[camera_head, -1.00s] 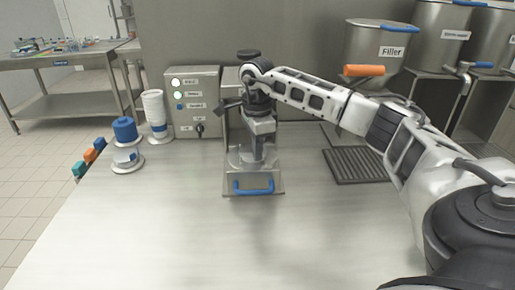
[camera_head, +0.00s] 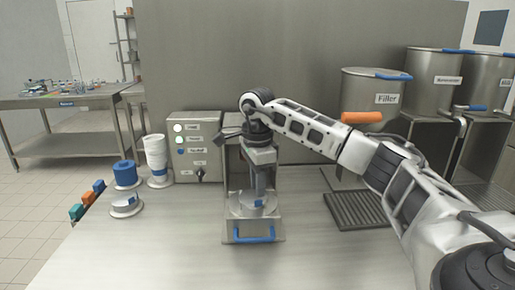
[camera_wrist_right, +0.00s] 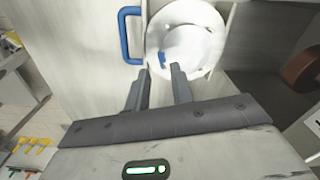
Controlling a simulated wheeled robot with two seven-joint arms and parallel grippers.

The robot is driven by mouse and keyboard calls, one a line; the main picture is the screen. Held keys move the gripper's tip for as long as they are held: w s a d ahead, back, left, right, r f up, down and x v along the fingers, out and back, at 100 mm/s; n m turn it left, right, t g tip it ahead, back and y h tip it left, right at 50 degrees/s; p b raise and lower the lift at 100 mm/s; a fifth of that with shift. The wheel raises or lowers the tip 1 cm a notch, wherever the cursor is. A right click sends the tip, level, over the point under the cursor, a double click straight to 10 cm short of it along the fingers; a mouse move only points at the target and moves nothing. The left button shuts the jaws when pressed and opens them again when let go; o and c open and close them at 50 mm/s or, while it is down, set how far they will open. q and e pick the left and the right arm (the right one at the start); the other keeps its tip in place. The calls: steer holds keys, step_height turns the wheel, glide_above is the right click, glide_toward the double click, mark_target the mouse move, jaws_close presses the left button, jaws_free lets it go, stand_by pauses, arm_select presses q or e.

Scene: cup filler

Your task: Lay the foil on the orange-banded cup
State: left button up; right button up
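My right gripper (camera_head: 262,192) points down over the tray of the filling station; in the right wrist view its two dark fingers (camera_wrist_right: 162,74) are apart with nothing visibly clamped. A white round disc (camera_wrist_right: 187,35) with a small blue mark lies just beyond the fingertips; it also shows below the gripper in the head view (camera_head: 245,207). I cannot tell whether the disc is foil or what cup is under it. No orange-banded cup can be made out. My left gripper is not in view.
The tray has a blue handle (camera_head: 254,238). Left of it stand a control box (camera_head: 197,150), a white stack (camera_head: 156,153), a blue roll-like stack (camera_head: 125,173) and a white round piece (camera_head: 126,206). A dark grate (camera_head: 357,211) lies right. The front table is clear.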

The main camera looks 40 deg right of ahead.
step_height(320, 180, up, 12)
steer(key=p, duration=0.2)
steer(key=shift+f, duration=0.1)
stand_by(0.7)
